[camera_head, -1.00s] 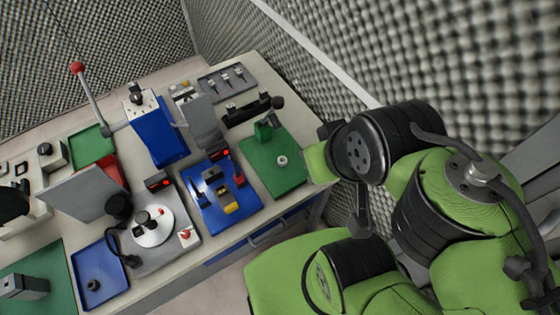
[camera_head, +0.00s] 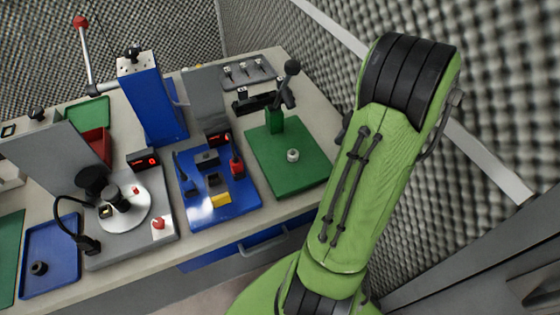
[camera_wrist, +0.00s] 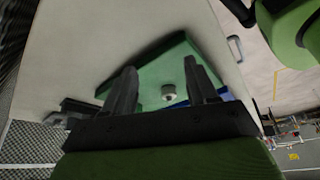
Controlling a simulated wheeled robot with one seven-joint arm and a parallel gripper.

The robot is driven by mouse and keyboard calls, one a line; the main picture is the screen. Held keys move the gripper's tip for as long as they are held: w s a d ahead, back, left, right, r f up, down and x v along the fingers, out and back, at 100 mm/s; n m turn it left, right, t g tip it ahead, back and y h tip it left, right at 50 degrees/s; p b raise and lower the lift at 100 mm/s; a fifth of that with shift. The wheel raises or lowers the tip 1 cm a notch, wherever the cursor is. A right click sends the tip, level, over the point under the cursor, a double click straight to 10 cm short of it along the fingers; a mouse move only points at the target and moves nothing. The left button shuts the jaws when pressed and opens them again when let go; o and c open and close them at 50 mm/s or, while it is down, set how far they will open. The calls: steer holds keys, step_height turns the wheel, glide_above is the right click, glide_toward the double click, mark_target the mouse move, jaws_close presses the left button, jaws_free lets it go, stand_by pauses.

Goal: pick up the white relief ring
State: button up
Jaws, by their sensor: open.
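A small white ring (camera_head: 292,155) with a dark hole sits on the green plate (camera_head: 308,178) at the right end of the bench. In the wrist view the ring (camera_wrist: 169,92) shows on the green plate (camera_wrist: 150,75), framed between the two dark fingers. My gripper (camera_wrist: 160,68) is open and empty, with the ring some way off beyond it.
A blue plate (camera_head: 222,185) with blocks lies to the left. A grey base with a white disc (camera_head: 124,207) stands further left. The grey foam wall is close on the right.

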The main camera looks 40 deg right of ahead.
mark_target(293, 151)
steer(key=w+a, duration=0.5)
steer(key=shift+w+a+r+b, duration=0.1)
steer(key=shift+w+a+b, duration=0.05)
steer(key=shift+w+b, duration=0.2)
steer(key=shift+w+a, duration=1)
steer(key=shift+a, duration=0.05)
steer(key=b+x, duration=0.1)
steer(key=x, duration=0.2)
steer(key=shift+a+b, duration=0.1)
steer(key=shift+b, duration=0.2)
jaws_close()
